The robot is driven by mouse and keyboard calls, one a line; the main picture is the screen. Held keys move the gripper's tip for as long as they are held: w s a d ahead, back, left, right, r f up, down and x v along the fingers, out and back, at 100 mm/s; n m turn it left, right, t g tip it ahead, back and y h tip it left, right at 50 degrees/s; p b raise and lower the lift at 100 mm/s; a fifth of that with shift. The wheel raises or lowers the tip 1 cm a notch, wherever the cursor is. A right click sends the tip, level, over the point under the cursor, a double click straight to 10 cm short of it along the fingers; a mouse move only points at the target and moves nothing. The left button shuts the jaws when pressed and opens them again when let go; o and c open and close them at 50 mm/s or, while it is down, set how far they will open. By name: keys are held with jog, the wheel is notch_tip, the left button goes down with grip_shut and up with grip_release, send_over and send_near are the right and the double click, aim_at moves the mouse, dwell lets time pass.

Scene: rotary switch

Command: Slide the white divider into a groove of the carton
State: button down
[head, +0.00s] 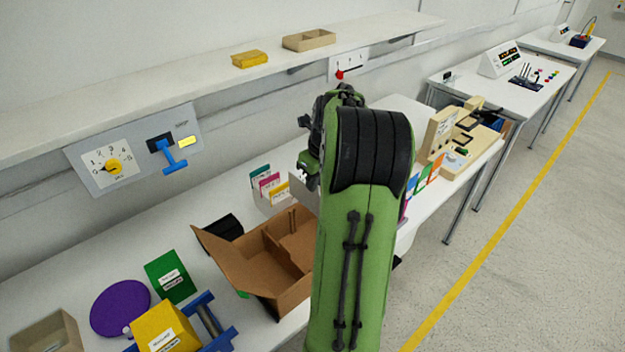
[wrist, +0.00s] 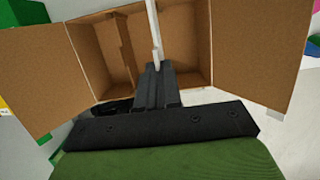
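The brown carton (head: 262,262) stands open on the bench, its flaps spread. In the wrist view its floor and walls (wrist: 190,50) lie beyond my fingers, with a flap on either side. My gripper (wrist: 157,72) is shut on the white divider (wrist: 153,30), which shows as a thin edge-on strip over the carton opening. I cannot tell whether its edge is in a groove. In the head view my arm hides the gripper and part of the carton.
Left of the carton are a green box (head: 170,277), a yellow box (head: 165,328) and a purple disc (head: 121,308). Coloured cards (head: 268,187) stand behind it. A shelf (head: 200,80) and a panel with a blue lever (head: 172,158) are at the wall.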

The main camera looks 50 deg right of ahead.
jog(key=shift+s, duration=0.3)
jog(key=shift+r, duration=0.1)
jog(key=shift+w+p, duration=0.15)
jog(key=shift+p, duration=0.25)
notch_tip(320, 180, down, 17)
jog(key=b, duration=1)
dwell(0.5)
jog(key=c, duration=1.2)
grip_release()
jog(key=shift+c, duration=0.2)
